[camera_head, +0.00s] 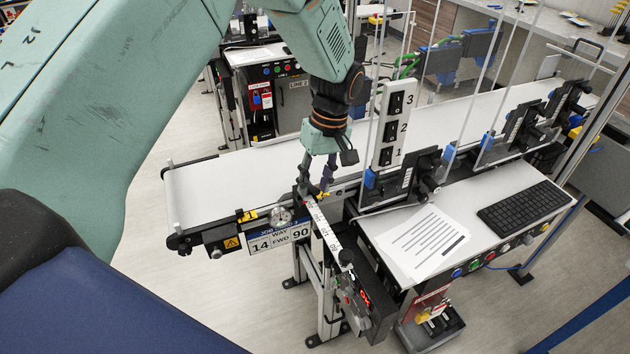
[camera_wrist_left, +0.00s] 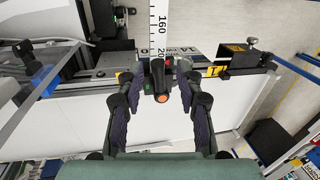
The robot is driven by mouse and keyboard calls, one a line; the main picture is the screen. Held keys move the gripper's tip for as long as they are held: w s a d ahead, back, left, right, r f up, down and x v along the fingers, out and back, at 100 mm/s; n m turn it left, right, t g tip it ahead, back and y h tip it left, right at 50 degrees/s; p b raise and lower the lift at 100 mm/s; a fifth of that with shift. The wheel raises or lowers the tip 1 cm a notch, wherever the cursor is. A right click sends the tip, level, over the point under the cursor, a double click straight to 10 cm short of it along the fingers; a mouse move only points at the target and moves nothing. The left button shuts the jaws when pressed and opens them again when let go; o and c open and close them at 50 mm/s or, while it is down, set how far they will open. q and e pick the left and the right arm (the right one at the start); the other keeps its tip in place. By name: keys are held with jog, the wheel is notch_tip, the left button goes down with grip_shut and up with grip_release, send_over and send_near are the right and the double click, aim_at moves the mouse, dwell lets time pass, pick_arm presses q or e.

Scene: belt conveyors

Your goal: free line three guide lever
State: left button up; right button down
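My left gripper (camera_head: 322,188) points down over the near edge of the front conveyor, beside a white scale strip. It also shows in the left wrist view (camera_wrist_left: 160,88), where its two dark fingers stand apart, open. Between them is a dark lever-like part with an orange end (camera_wrist_left: 162,97), with gaps on both sides; I cannot tell for sure that it is the guide lever. In the head view the fingers largely hide this spot. The white scale strip (camera_head: 325,230) runs from there toward the front; it shows at the top of the wrist view (camera_wrist_left: 159,22). My right gripper is not in view.
The front conveyor belt (camera_head: 230,188) is empty. A switch post marked 1, 2, 3 (camera_head: 381,155) and clear panels stand along it. A side table holds a paper (camera_head: 428,240) and keyboard (camera_head: 522,210). A job sign (camera_head: 280,240) hangs from the near edge.

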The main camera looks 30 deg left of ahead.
pick_arm(q)
notch_tip(320, 180, up, 11)
jog(key=w+d, duration=0.1)
jog(key=shift+w+d+r, duration=0.15)
jog(key=shift+w+r, duration=0.05)
jog(key=shift+w, duration=0.15)
jog(key=shift+s+f, duration=0.1)
dwell(0.4)
